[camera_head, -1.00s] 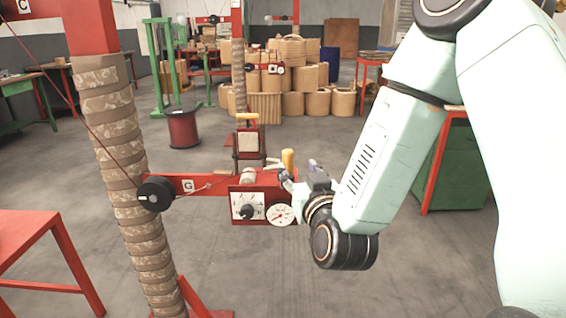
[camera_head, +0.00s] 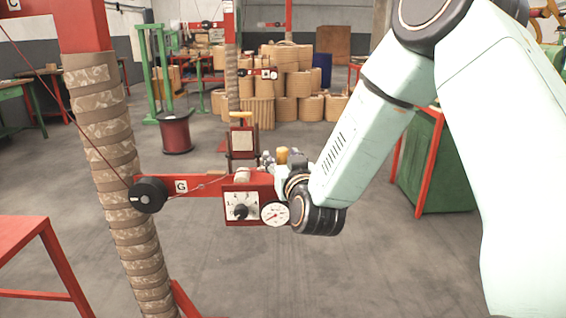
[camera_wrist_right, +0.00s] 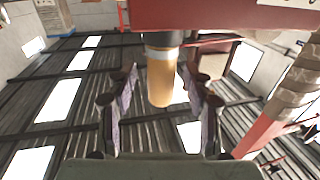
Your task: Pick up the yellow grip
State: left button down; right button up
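The yellow grip (camera_head: 283,154) stands upright at the right end of the red arm with the dial box (camera_head: 243,207). In the right wrist view the yellow grip (camera_wrist_right: 160,78) hangs from a dark collar under a red part. My right gripper (camera_wrist_right: 160,105) is open, with one finger on each side of the grip and a gap on both sides. In the head view my right gripper (camera_head: 272,163) is at the grip, partly hidden by my wrist. My left gripper is not in view.
A round gauge (camera_head: 275,214) sits beside the dial box, close to my right wrist. A wrapped column (camera_head: 122,190) stands at the left, with a red table (camera_head: 25,235) near it. Several tan coils (camera_head: 290,85) are stacked at the back. Open floor lies in front.

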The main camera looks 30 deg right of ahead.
jog(key=shift+w+a, duration=0.1)
grip_shut()
dwell(0.3)
notch_tip(320, 180, up, 10)
jog(key=p, duration=0.4)
jog(key=c, duration=0.7)
grip_release()
grip_shut()
jog(key=shift+h, duration=0.3)
jog(key=shift+m+g+h+p, duration=0.35)
jog(key=shift+m+g+h, duration=0.45)
jog(key=shift+m+h, duration=0.5)
jog(key=shift+h, duration=0.3)
